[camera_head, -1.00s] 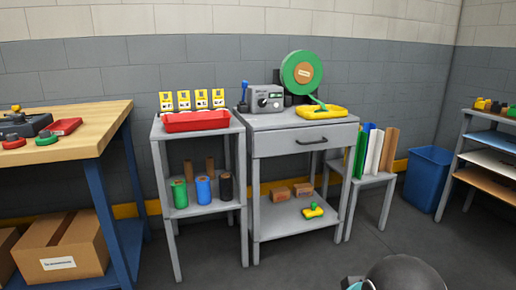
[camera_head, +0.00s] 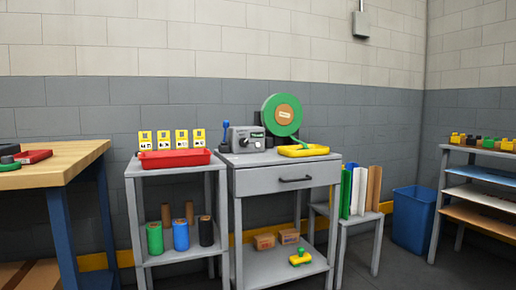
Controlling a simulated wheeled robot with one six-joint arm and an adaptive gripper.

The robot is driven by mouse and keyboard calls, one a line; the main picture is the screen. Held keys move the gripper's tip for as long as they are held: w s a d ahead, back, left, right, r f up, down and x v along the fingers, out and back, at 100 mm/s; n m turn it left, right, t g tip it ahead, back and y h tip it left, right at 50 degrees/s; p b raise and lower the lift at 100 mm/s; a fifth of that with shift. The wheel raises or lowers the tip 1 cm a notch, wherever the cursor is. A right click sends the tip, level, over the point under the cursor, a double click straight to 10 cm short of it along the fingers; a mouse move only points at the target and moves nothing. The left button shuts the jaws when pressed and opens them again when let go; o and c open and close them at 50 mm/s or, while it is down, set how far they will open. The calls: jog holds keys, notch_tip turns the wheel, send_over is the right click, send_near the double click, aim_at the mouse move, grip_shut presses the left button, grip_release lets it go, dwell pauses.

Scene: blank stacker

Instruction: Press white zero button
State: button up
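A grey device (camera_head: 247,139) with a small dark display and a knob stands on top of the grey drawer cabinet (camera_head: 275,180). It is too small in the head view to make out a white zero button on it. A blue-topped lever (camera_head: 226,132) stands at its left side. A green disc (camera_head: 282,115) with a brown centre stands just right of it, with a yellow tray (camera_head: 303,150) in front. My gripper is not in view.
A red tray (camera_head: 175,158) with yellow cards behind it sits on the shelf stand at left. A wooden workbench (camera_head: 60,163) is at far left. A blue bin (camera_head: 412,218) and a shelf rack (camera_head: 480,190) stand at right.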

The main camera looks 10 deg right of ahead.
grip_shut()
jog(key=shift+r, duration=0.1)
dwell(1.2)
